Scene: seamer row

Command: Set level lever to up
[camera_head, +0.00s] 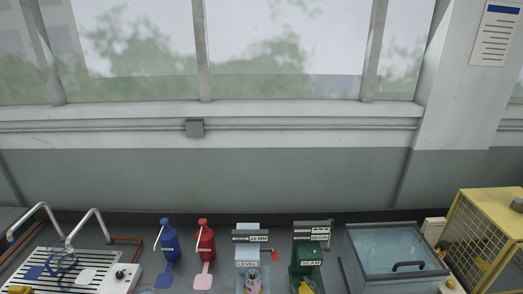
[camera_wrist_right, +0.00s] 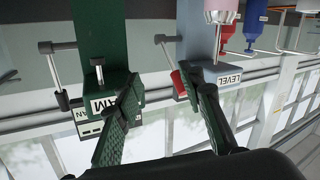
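The pale blue seamer labelled LEVEL (camera_head: 247,264) stands at the bottom middle of the head view. Its red-ended level lever (camera_head: 275,255) sticks out on its right side; I cannot tell its exact setting. In the right wrist view, which is upside down, the red lever (camera_wrist_right: 180,86) shows beside the LEVEL label (camera_wrist_right: 229,79). My right gripper (camera_wrist_right: 170,85) is open, its dark green fingers spread. The lever appears between the fingertips, nearer the right one, with no clear contact. The gripper is hard to make out in the head view. My left gripper is not in view.
The green seamer labelled SEAM (camera_head: 311,264) stands close to the right of the blue one. A red bottle (camera_head: 206,243) and a blue bottle (camera_head: 169,243) stand to the left. A glass-lidded tank (camera_head: 397,250) and a yellow cage (camera_head: 485,240) are at right. A windowed wall is behind.

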